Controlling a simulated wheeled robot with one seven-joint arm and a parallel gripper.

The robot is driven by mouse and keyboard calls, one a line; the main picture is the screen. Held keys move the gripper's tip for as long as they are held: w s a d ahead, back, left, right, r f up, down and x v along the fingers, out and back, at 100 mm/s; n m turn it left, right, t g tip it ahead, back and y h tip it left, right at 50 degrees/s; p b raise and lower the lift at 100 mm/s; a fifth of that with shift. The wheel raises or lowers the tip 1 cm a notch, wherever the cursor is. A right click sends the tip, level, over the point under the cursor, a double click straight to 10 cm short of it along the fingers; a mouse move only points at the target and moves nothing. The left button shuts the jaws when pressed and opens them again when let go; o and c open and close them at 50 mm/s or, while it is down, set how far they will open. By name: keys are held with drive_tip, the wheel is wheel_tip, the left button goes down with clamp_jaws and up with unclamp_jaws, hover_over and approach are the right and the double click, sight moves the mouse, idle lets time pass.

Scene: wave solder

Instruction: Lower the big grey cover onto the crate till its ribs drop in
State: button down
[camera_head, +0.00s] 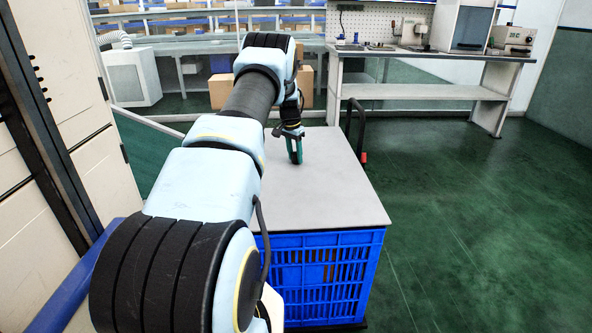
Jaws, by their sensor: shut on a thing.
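The big grey cover (335,197) is a flat, light grey sheet at the top of the blue crate (318,278). Its near edge lines up roughly with the crate's front rim, and no clear gap shows there. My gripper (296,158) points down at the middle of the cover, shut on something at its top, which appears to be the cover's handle. The ribs are under the cover and hidden, so I cannot tell whether they sit inside the crate. My arm hides the cover's left part and the crate's left side.
A dark upright handle with a red part (363,157) stands just behind the cover's right edge. Pale cabinets (90,170) stand close on the left. A workbench (430,75) and cardboard boxes (232,92) are at the back. The green floor on the right is clear.

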sight(292, 165)
drive_tip(key=shift+f+b, duration=0.35)
drive_tip(key=shift+f, duration=0.45)
idle(0.8)
drive_tip(key=shift+c, duration=1.9)
unclamp_jaws()
wheel_tip(292, 165, up, 10)
drive_tip(key=s+a, duration=0.1)
drive_tip(key=shift+s+r, duration=0.15)
drive_tip(key=shift+r, duration=0.1)
drive_tip(key=shift+s+r, duration=0.1)
